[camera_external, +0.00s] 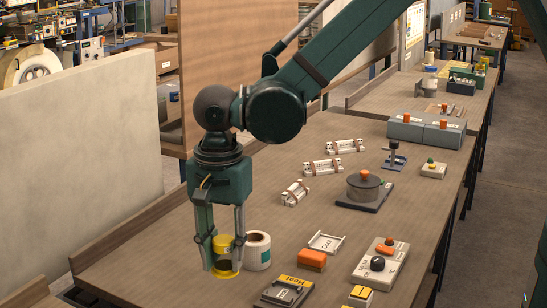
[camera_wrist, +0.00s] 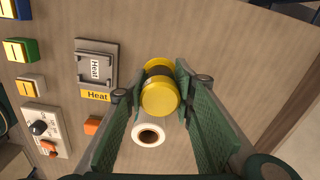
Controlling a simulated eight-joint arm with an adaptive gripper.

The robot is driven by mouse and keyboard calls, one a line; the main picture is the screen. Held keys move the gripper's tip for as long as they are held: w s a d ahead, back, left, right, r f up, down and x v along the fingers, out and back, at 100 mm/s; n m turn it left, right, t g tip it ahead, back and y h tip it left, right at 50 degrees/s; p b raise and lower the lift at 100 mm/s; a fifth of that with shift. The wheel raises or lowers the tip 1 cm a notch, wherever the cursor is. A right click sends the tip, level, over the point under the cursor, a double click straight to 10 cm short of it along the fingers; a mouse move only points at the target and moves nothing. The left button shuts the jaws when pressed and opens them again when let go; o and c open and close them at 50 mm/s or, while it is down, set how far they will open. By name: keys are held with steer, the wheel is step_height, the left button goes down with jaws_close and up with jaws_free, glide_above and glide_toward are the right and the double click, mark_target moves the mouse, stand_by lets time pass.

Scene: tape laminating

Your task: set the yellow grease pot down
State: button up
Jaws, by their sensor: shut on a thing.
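The yellow grease pot (camera_external: 223,243) is upright between the fingers of my gripper (camera_external: 224,258) at the near left of the bench. A dark band crosses its middle. In the wrist view the yellow pot (camera_wrist: 160,97) sits between the two green finger pads of my gripper (camera_wrist: 160,90), which is shut on it. The pot's base is at or very near the bench top; I cannot tell whether it touches. A white tape roll (camera_external: 257,250) stands close beside it on the right, and it also shows in the wrist view (camera_wrist: 148,134).
An orange block (camera_external: 312,260), a white bracket (camera_external: 326,242) and the grey "Heat" unit (camera_external: 285,291) lie to the right on the bench (camera_external: 150,262). A control box (camera_external: 380,262) is farther right. The bench is clear to the left of the pot.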

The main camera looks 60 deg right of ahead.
mark_target(225, 274)
steer(key=shift+f, duration=0.65)
steer(key=shift+f, duration=1.85)
steer(key=shift+f, duration=0.2)
steer(key=o, duration=0.9)
steer(key=shift+r, duration=0.25)
step_height(225, 274, up, 12)
steer(key=shift+f, duration=0.1)
